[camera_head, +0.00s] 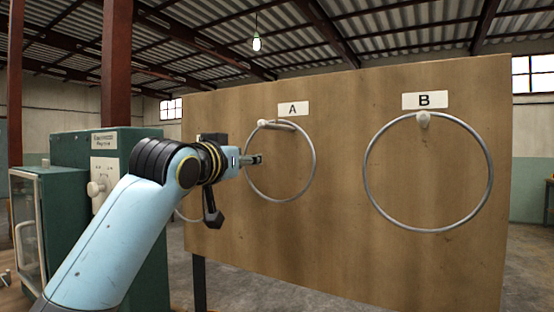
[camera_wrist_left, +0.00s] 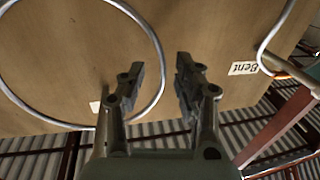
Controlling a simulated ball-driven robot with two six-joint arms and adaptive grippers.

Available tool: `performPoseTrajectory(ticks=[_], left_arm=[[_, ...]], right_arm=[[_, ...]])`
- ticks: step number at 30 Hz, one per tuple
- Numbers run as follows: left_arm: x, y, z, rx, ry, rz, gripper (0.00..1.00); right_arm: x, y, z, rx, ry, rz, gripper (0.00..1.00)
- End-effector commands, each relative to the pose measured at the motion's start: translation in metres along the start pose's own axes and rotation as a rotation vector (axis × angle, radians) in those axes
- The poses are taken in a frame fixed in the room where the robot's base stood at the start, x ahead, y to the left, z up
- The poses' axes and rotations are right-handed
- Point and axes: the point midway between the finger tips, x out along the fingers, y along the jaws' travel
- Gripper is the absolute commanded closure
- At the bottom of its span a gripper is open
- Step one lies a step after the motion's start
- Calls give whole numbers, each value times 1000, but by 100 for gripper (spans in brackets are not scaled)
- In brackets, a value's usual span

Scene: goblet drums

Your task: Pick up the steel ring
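A thin steel ring (camera_head: 315,160) hangs on the wooden board under label A. A second steel ring (camera_head: 489,165) hangs from a pale peg under label B. My left gripper (camera_head: 258,160) is at the left side of ring A. In the left wrist view the gripper (camera_wrist_left: 159,64) is open, and the rim of ring A (camera_wrist_left: 152,35) passes between its fingers in the picture. I cannot tell whether they touch. Another ring (camera_wrist_left: 262,42) shows beside the label "Bent"; my arm mostly hides it in the head view. My right gripper is not in view.
The upright wooden board (camera_head: 345,240) stands close in front. A green cabinet (camera_head: 75,150) with a glass-doored case (camera_head: 30,230) stands at the left. A lamp (camera_head: 257,43) hangs from above. Open floor (camera_head: 525,270) shows at the right.

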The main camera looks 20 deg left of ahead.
Motion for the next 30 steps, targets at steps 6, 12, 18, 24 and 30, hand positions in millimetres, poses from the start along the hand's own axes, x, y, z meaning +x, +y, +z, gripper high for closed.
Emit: performPoseTrajectory(ticks=[6, 12, 18, 24, 30], left_arm=[[1, 0, 0, 0, 0, 0, 67], [1, 0, 0, 0, 0, 0, 94], [1, 0, 0, 0, 0, 0, 100], [1, 0, 0, 0, 0, 0, 100], [0, 0, 0, 0, 1, 0, 100]], right_arm=[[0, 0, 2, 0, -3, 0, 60], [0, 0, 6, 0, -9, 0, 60], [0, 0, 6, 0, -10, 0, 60], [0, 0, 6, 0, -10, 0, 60], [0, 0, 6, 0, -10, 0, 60]])
